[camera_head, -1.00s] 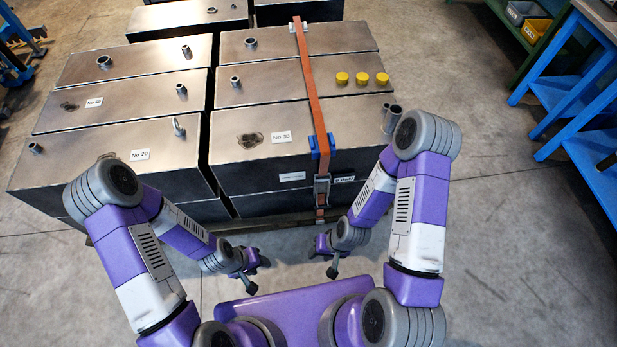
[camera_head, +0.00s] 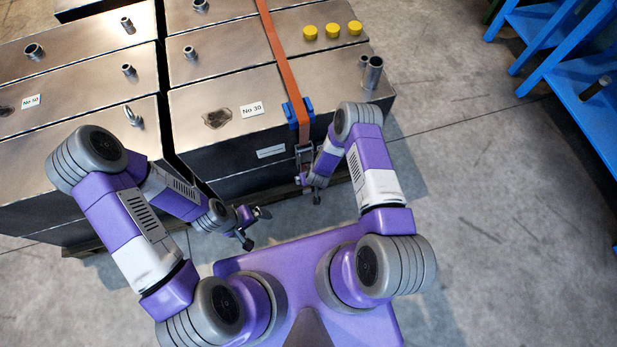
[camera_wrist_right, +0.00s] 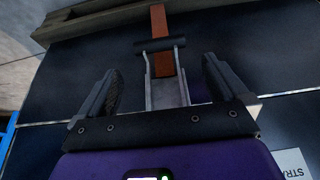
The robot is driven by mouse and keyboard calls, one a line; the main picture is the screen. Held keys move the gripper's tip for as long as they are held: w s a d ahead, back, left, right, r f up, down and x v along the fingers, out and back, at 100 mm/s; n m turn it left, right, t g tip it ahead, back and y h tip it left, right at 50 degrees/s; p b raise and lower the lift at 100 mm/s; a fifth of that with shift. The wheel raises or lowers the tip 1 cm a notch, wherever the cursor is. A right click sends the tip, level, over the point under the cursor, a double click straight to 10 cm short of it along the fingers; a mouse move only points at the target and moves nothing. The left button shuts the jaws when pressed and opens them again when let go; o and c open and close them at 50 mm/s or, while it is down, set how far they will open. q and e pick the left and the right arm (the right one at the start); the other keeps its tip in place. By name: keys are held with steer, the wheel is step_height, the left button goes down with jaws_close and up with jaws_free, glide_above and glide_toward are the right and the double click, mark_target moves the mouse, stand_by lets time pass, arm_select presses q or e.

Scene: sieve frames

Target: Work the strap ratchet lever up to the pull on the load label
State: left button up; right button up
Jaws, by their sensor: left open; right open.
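The ratchet (camera_head: 303,155) hangs on the orange strap (camera_head: 283,72) at the front face of the near tank. In the right wrist view the metal ratchet lever (camera_wrist_right: 165,92) with its dark crossbar (camera_wrist_right: 161,45) lies between my right gripper's (camera_wrist_right: 160,88) two spread fingers, which look clear of it. My right gripper also shows in the head view (camera_head: 310,190), low at that face and partly hidden by its arm. A white label (camera_head: 270,151) is left of the ratchet; a corner (camera_wrist_right: 292,163) shows lettering in the wrist view. My left gripper (camera_head: 252,226) is open and empty.
Grey tanks (camera_head: 235,85) stand in rows on a pallet (camera_wrist_right: 95,18). Yellow caps (camera_head: 332,30) stand on one tank. A blue bench (camera_head: 590,110) is at right; the floor between is clear.

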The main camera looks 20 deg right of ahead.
steer(key=b+x, duration=0.3)
steer(key=x, duration=0.4)
steer(key=shift+w+f, duration=0.1)
steer(key=shift+w, duration=0.05)
